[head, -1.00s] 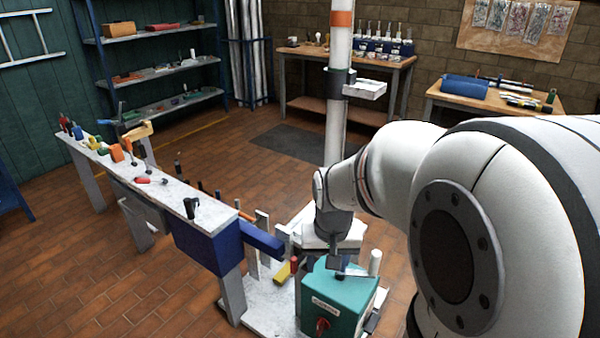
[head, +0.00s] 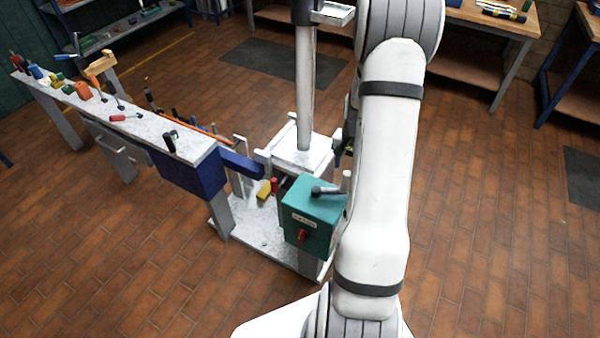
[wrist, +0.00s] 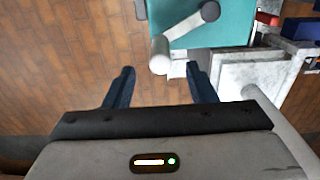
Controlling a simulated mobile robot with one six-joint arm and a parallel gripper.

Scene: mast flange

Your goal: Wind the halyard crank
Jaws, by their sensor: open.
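The teal winch box (head: 316,212) stands on the pale base plate beside the mast (head: 305,90). The grey crank (head: 326,190) lies across its top, its outer end toward the right. In the wrist view the crank arm (wrist: 185,29) runs from its pivot to an upright grey grip (wrist: 160,56), over the box's edge. My gripper (wrist: 162,86) is open and empty. The grip lies beyond the fingertips, roughly in line with the gap between them, and looks apart from both. In the head view my arm hides most of the gripper.
A red knob (head: 303,236) is on the box's front. A long narrow bench (head: 140,125) with tools and a blue block (head: 190,172) stands left of it. A wooden workbench (head: 490,20) is at the back.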

